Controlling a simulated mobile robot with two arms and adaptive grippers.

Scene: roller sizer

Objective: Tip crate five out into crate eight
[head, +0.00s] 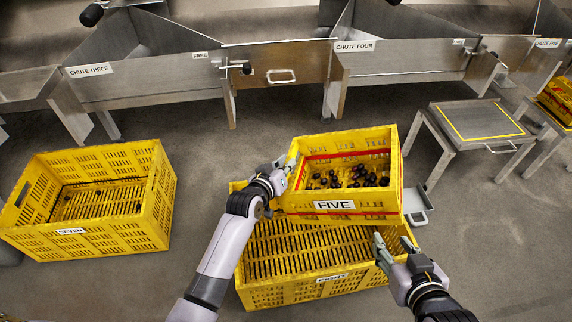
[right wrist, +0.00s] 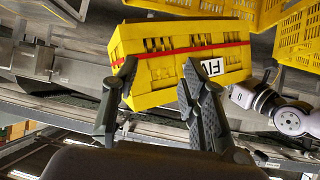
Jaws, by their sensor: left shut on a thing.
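Crate five (head: 385,202), yellow with a red line around its inside, holds several dark round fruits and appears level. It overlaps the back part of a lower yellow crate (head: 255,292), whose label is hard to read and whose visible slatted floor is bare. My left gripper (head: 288,168) is shut on crate five's left side. My right gripper (head: 394,242) is open, in front of crate five's right corner and over the lower crate's right side. The right wrist view shows crate five (right wrist: 150,88) beyond the parted fingers, apparently not gripped. The lower crate's back is hidden.
A grey piece (head: 418,207) shows behind crate five's right side. A metal stand (head: 475,122) with a yellow outline is at right. Metal chutes (head: 190,75) line the back. Floor is clear between the crates.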

